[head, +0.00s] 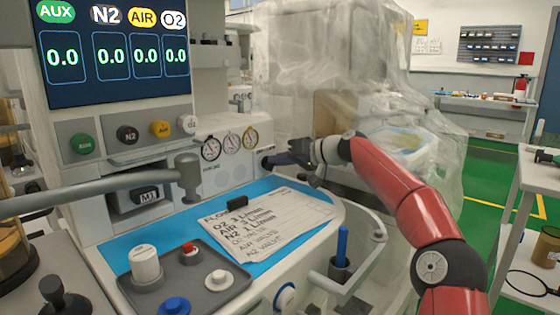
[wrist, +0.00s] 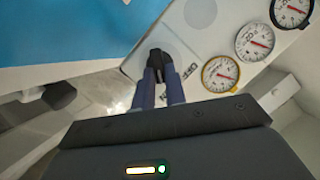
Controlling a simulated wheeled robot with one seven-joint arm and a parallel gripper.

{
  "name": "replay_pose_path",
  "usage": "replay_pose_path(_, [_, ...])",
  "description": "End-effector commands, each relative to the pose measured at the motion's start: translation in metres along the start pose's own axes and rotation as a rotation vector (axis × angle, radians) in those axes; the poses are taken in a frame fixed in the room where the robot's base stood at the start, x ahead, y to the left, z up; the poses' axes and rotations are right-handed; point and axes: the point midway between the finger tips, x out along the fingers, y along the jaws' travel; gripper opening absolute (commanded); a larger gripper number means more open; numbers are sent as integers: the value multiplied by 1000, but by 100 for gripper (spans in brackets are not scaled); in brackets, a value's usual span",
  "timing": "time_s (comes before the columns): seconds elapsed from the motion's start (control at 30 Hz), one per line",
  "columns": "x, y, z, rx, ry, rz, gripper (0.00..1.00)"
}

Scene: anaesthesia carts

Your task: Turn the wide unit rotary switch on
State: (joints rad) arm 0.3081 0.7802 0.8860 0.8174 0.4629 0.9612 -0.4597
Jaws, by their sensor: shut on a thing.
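The wide unit is the white machine with a display and three gauges on its front panel (head: 228,175). The rotary switch (wrist: 157,57) is a small black knob on the white panel, beside dark printed letters. My gripper (wrist: 158,82) reaches in from below in the wrist view, its two dark blue fingers close together with their tips on the knob. The fingers hide part of the knob, and I cannot tell its turned position. In the head view my gripper (head: 272,160) points left at the panel's right end, below the gauges; the knob is not clear there.
Gauges (wrist: 253,42) sit close to the fingers. A blue work surface (head: 195,220) with a written card (head: 275,222) and a grey tray (head: 225,291) lies in front. A metal arm (head: 100,190) crosses at left. Plastic-draped equipment (head: 300,80) stands behind my arm.

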Motion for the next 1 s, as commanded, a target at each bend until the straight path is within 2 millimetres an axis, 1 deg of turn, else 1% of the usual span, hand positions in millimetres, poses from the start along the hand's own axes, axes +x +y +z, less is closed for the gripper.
replay_pose_path(0.37, [0, 0, -1, 6, 3, -1, 0])
replay_pose_path(0.4, [0, 0, -1, 6, 3, -1, 15])
replay_pose_path(0.53, [0, 0, -1, 6, 3, -1, 32])
replay_pose_path(0.57, [0, 0, -1, 5, 2, -1, 35])
replay_pose_path(0.83, [-1, 0, 0, 5, 2, -1, 35])
replay_pose_path(0.93, [-9, 1, 0, 4, 3, 1, 35])
replay_pose_path(1.0, [-19, 2, 0, 4, 3, 1, 35])
